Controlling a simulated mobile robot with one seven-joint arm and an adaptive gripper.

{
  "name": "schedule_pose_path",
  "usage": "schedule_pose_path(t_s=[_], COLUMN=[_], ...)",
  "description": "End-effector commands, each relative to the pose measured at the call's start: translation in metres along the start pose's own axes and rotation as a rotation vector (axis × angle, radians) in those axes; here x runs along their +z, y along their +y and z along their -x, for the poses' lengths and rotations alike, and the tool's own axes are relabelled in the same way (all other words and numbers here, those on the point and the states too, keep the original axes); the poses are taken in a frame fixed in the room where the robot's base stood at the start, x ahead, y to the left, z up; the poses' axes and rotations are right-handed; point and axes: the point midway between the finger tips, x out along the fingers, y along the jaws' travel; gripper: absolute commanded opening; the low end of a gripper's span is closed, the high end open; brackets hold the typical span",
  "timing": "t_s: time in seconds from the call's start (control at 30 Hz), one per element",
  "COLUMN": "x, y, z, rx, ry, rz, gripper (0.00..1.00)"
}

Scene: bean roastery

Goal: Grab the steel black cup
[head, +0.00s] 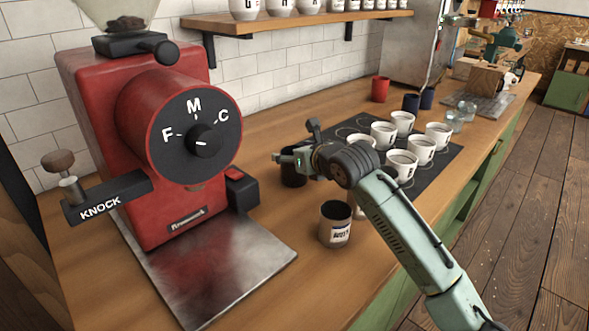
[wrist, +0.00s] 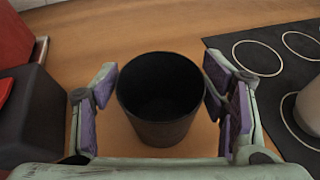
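The black cup (wrist: 162,128) stands upright on the wooden counter. In the wrist view it sits between the two fingers of my gripper (wrist: 161,100), with a gap showing on each side. My gripper is open and the fingers do not appear to touch the cup. In the head view the cup (head: 292,180) is partly hidden behind my gripper (head: 298,160), beside the red grinder. The inside of the cup looks dark and empty.
A red grinder (head: 150,130) stands at left over a metal plate (head: 220,277). A labelled dark-topped cup (head: 336,228) stands nearer the camera. A black mat (head: 441,166) with several white cups lies to the right. A red cup (head: 380,89) stands behind.

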Motion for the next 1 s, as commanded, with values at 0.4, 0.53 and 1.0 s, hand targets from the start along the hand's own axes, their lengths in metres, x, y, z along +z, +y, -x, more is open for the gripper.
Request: schedule_pose_path(t_s=[0.4,0.53,1.0], x=[0.000,0.000,0.011], y=[0.000,0.000,0.001], z=[0.000,0.000,0.004], rx=[0.000,0.000,-0.001], ry=[0.000,0.000,-0.002], rz=[0.000,0.000,0.004], gripper=[0.36,0.27,0.26])
